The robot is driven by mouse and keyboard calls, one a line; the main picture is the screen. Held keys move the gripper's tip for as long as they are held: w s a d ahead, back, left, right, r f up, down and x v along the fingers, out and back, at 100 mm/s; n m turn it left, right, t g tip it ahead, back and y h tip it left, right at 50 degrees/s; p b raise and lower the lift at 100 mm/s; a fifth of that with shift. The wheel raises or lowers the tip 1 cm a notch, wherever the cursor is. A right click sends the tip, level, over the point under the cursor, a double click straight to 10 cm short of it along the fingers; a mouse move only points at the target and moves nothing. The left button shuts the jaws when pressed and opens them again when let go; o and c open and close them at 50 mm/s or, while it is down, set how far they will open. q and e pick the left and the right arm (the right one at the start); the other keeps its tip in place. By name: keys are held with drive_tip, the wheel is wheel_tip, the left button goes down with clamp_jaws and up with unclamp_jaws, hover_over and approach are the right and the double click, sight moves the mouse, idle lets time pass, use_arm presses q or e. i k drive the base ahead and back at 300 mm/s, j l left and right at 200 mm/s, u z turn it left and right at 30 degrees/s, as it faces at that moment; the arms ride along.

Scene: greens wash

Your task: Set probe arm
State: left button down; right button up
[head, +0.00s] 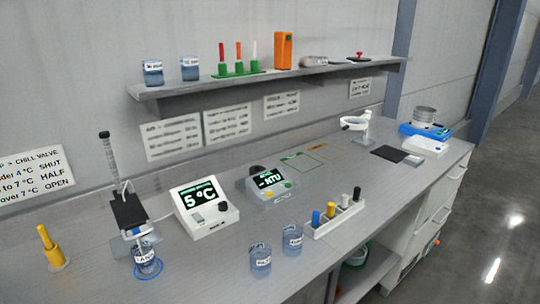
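What looks like the probe arm is a stand at the left of the bench, with a black plate (129,211) and an upright dark ribbed handle (108,158). A labelled beaker of bluish liquid (146,262) stands below the plate, ringed in blue at its base. A pale cable runs from the stand toward a white meter (207,207) reading 5 °C. I cannot tell whether a probe tip is in the liquid. Neither of my grippers is in view.
A yellow lever (50,246) stands at far left, below a chill valve sign (34,175). Two labelled beakers (261,260) (292,240), an NTU meter (268,188) and a rack of coloured-capped bottles (334,221) stand mid-bench. A shelf (270,80) overhangs the back.

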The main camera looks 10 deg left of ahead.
sight(129, 214)
drive_tip(key=u, duration=1.3)
